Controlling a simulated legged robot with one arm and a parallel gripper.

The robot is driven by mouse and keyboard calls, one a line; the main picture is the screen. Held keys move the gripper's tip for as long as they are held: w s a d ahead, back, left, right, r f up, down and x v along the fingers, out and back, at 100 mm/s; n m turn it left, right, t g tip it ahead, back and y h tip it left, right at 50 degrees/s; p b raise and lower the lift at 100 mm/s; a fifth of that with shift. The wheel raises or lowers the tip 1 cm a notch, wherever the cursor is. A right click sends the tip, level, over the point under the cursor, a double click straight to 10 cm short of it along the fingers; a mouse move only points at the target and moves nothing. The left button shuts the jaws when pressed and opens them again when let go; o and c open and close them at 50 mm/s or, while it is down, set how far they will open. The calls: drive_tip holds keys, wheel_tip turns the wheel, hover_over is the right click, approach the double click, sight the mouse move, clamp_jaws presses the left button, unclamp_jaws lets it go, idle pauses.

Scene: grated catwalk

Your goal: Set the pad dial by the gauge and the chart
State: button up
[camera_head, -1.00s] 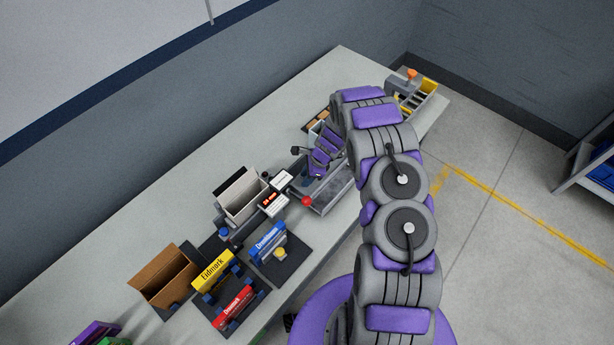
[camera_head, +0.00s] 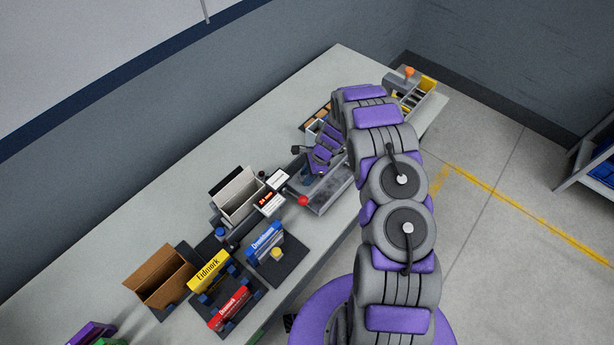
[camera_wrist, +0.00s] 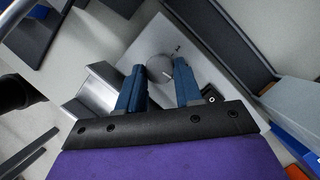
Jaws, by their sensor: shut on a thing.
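In the wrist view, a round grey dial (camera_wrist: 160,64) with a pale pointer mark sits on a light grey plate (camera_wrist: 188,45). My gripper (camera_wrist: 159,71) is shut on the dial, a blue fingertip at each side. In the head view my arm hides the dial and fingers. A small dark display (camera_head: 269,202) with orange digits, seemingly "24 mm", stands on the bench left of my wrist. A white card (camera_head: 278,179) with print too small to read is behind it. I cannot tell which item is the chart.
A red ball knob (camera_head: 303,201) sits near the display. The bench's back strip is clear.

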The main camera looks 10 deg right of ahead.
drive_tip(key=n+b, duration=0.1)
drive_tip(key=n, duration=0.1)
drive_tip(key=n+g+b, duration=0.1)
drive_tip(key=n, duration=0.1)
drive_tip(key=shift+w, duration=0.4)
drive_tip(key=shift+a+n+g+h+b, duration=0.1)
drive_tip(key=shift+n+g+h+b, duration=0.5)
drive_tip(key=shift+n+b, duration=0.75)
drive_tip(key=shift+r+n, duration=0.1)
drive_tip(key=shift+n, duration=0.35)
drive_tip(key=o, duration=1)
drive_tip(key=shift+g, duration=0.3)
drive_tip(key=shift+o, duration=0.2)
drive_tip(key=v, duration=1.7)
